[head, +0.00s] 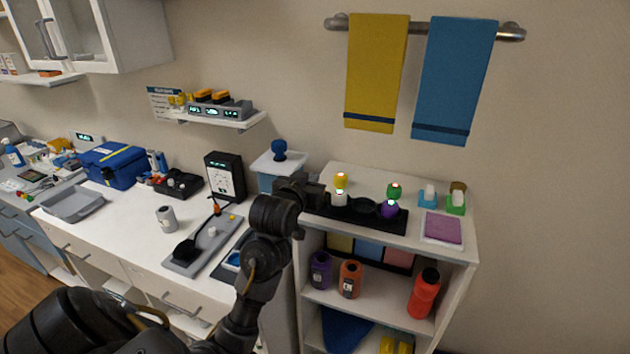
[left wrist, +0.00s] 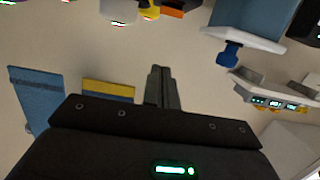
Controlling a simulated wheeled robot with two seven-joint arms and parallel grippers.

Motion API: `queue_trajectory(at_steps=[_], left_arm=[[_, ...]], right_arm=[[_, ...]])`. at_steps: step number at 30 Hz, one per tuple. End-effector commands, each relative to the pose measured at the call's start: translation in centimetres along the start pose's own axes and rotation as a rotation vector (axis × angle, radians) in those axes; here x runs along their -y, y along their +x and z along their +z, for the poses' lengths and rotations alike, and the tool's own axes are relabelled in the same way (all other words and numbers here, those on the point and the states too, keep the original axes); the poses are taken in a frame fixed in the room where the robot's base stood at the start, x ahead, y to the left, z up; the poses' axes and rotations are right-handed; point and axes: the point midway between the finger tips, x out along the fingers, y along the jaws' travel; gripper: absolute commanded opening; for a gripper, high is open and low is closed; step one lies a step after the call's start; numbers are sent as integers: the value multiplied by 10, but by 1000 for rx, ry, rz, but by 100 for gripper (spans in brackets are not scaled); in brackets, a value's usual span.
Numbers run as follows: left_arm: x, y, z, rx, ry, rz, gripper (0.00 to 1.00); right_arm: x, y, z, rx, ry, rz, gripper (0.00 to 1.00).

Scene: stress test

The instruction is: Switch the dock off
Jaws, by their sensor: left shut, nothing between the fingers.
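A long black tray-like unit (head: 365,222), which looks like the dock, lies on top of the white shelf unit. A white bottle with a yellow top (head: 340,188) stands at its left part and a purple bottle with a green top (head: 391,203) at its right part, with an empty round well between. Both tops show small reddish lights. My left gripper (head: 318,195) is over the left end of the unit and hides that end; I cannot tell if it touches. In the left wrist view its fingers (left wrist: 164,88) are together and empty. No switch is clearly visible. My right gripper is out of view.
A grey charger with lit displays (head: 220,108) sits on the wall shelf. A blue bin with a white lid (head: 270,164) stands left of my gripper. A purple pad (head: 443,229) and small blue and green holders lie right of the black unit. Towels (head: 376,75) hang above.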

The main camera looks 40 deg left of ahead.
Motion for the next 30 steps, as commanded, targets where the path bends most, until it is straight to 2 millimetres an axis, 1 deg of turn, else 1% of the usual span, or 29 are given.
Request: queue_trajectory(at_steps=[1,4,6,10,15,30], left_arm=[[-1,-10,0,-4,-4,3,0],[-1,-28,-5,-3,-9,3,0],[-1,-38,-8,-1,-8,2,0],[0,-49,-10,0,-5,1,0],[0,-55,-10,0,-2,-1,0],[0,-55,-10,0,0,-1,0]], right_arm=[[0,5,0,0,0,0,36],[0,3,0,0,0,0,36],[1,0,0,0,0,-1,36],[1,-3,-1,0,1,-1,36],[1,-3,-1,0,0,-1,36],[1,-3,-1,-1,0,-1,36]])
